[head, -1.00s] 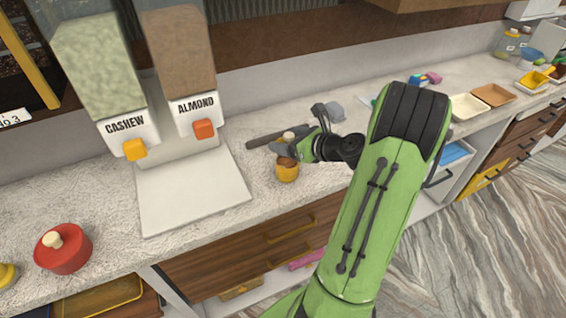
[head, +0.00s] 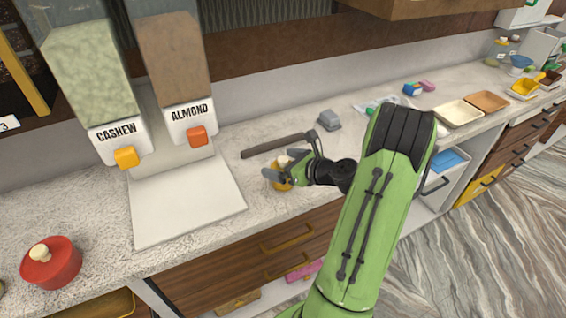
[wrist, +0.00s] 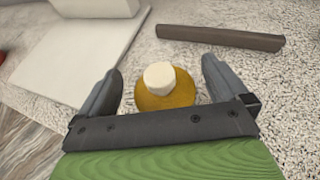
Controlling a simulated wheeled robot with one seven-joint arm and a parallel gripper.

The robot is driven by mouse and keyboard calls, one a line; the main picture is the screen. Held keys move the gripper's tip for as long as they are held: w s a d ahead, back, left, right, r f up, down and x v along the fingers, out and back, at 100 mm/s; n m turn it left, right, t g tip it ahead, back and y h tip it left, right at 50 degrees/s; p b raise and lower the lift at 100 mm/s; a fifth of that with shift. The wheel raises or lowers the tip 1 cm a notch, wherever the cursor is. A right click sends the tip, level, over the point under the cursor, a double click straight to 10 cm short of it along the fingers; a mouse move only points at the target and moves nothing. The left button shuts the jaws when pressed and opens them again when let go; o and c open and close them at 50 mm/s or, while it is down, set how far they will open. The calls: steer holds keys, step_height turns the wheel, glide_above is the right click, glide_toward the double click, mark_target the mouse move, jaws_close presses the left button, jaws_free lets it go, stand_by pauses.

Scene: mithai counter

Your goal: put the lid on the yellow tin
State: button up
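The yellow tin (head: 281,184) stands on the counter near its front edge, partly hidden by my gripper (head: 279,165). The yellow lid (wrist: 165,101), with a cream knob (wrist: 159,75), shows from above in the wrist view and hides the tin below it. The knob also shows between the fingers in the head view (head: 284,160). The lid appears to rest on the tin; how flat it sits I cannot tell. My gripper is open, one finger on each side of the lid, with small gaps.
A dark bar (head: 273,145) lies behind the tin. A white board (head: 187,203) lies to the left under the cashew and almond dispensers, with a red pot (head: 51,262) farther left. A grey block (head: 328,120) stands behind. Shallow trays (head: 459,113) are at right.

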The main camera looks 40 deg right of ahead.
steer(key=shift+r, duration=0.2)
steer(key=p+v, duration=0.2)
steer(key=v, duration=1)
steer(key=w+a+r+n+g+y, duration=0.25)
steer(key=a+n+g, duration=0.45)
steer(key=a+n, duration=1.15)
steer(key=s+a+r+n+h, duration=0.4)
steer(key=s+a+r+n, duration=0.2)
steer(key=s+n, duration=0.5)
steer(key=a+n, duration=0.2)
steer(key=n, duration=0.3)
steer(key=shift+s+a+g, duration=0.25)
steer(key=shift+a+g, duration=0.15)
steer(key=shift+r, duration=0.25)
